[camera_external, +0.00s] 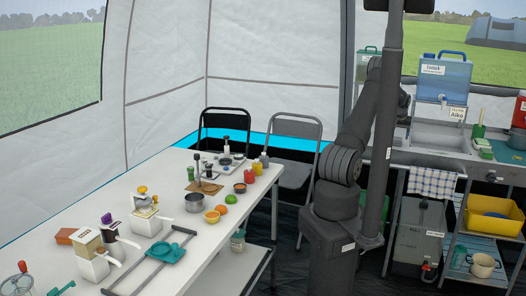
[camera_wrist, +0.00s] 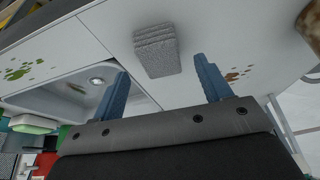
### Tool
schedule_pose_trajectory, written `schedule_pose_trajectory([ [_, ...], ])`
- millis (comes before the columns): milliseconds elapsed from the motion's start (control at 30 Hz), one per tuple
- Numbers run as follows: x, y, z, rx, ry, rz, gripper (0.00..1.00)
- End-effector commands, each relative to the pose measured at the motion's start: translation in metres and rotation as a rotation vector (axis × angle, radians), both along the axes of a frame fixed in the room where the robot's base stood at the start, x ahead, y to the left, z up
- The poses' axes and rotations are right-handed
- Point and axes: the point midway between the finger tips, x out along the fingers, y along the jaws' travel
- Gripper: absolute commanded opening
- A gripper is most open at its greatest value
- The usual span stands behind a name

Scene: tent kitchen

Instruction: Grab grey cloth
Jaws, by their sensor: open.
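The grey cloth (camera_wrist: 157,50) lies folded in a small stack on the pale counter in the wrist view. My gripper (camera_wrist: 161,66) has its two blue fingers spread apart, one on each side of the cloth's near end in the picture. Nothing is held between the fingers. I cannot tell how high the fingers are above the counter. In the external view the arm stands before the sink unit. There the gripper and the cloth are not visible; the arm and a dark pole cover part of that area.
A sink basin (camera_wrist: 60,97) is left of the cloth, with greenish stains (camera_wrist: 24,71) beside it. A brown stain (camera_wrist: 238,75) marks the counter at right. A brown rounded object (camera_wrist: 309,28) sits at the upper right edge. A long white table (camera_external: 120,205) holds many kitchen items.

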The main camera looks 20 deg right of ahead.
Motion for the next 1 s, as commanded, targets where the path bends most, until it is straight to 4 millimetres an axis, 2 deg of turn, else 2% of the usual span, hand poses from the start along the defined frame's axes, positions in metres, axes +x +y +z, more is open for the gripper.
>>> schedule_pose_trajectory([
  [133,0.005,-0.005,-0.017,-0.001,0.000,0.000,0.71],
  [433,0.006,-0.007,-0.021,-0.003,-0.001,0.000,0.71],
  [467,0.006,-0.007,-0.021,-0.002,-0.001,0.000,0.69],
  [700,0.006,-0.007,-0.021,-0.002,-0.001,0.000,0.23],
  [1000,0.006,-0.007,-0.020,-0.003,-0.001,0.000,0.23],
])
